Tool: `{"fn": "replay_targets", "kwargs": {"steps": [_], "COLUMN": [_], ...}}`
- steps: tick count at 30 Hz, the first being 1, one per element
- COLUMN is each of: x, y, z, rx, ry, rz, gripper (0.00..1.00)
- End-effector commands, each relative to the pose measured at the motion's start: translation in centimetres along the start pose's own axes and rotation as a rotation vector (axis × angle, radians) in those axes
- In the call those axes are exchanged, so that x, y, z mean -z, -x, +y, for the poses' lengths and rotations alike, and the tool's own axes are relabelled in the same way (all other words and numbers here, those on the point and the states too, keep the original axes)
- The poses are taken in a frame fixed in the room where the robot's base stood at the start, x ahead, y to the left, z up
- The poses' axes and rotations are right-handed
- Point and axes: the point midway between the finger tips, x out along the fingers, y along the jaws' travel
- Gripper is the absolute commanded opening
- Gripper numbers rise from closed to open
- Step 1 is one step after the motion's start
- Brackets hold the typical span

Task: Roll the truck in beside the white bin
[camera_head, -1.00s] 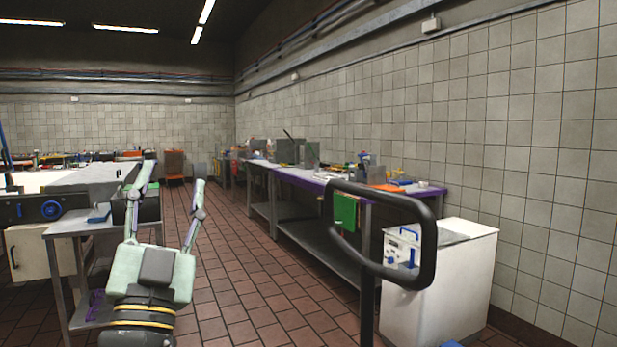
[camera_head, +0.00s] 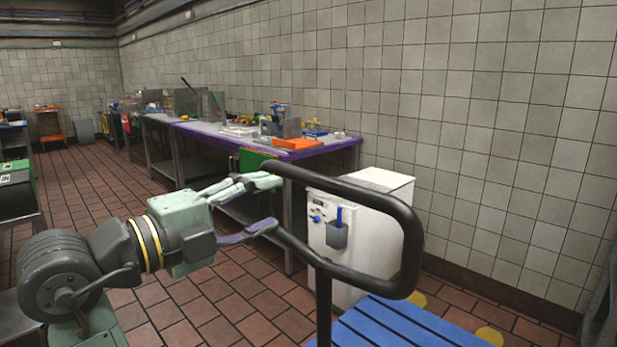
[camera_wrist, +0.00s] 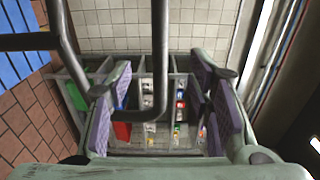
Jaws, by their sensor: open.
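The truck has a black looped handle (camera_head: 408,225) and a blue slatted deck (camera_head: 385,328) at the lower right. The white bin (camera_head: 350,225) stands by the wall behind the handle, with blue fittings on its front; the handle hides part of it. My gripper (camera_head: 272,204) is open, its fingers reaching to the handle's left end. In the wrist view the handle (camera_wrist: 160,60) passes between my open fingers (camera_wrist: 160,105), and the blue deck (camera_wrist: 14,45) shows at the upper left. I cannot tell whether the fingers touch the handle.
A purple-edged table (camera_head: 330,148) with an orange tray (camera_head: 294,143) and other items stands left of the bin along the tiled wall. Yellow round marks (camera_head: 489,336) lie on the floor right of the deck. The tiled floor (camera_head: 120,190) at the left is open.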

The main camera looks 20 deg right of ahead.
Motion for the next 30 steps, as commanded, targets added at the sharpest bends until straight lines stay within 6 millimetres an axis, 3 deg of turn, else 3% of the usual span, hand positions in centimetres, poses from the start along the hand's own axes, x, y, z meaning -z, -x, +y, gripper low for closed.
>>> {"fn": "replay_targets", "kwargs": {"steps": [9, 15, 21, 30], "x": [0.1, -0.1, -0.1, -0.1], "y": [-7.9, -11.5, -13.2, -13.3], "z": [0.2, 0.0, -0.1, -0.1], "rx": [0.001, 0.002, 0.004, 0.004], "ry": [0.001, 0.003, 0.002, 0.002], "rz": [0.002, -0.002, -0.003, -0.003], "gripper": [0.47, 0.47, 0.47, 0.46]}}
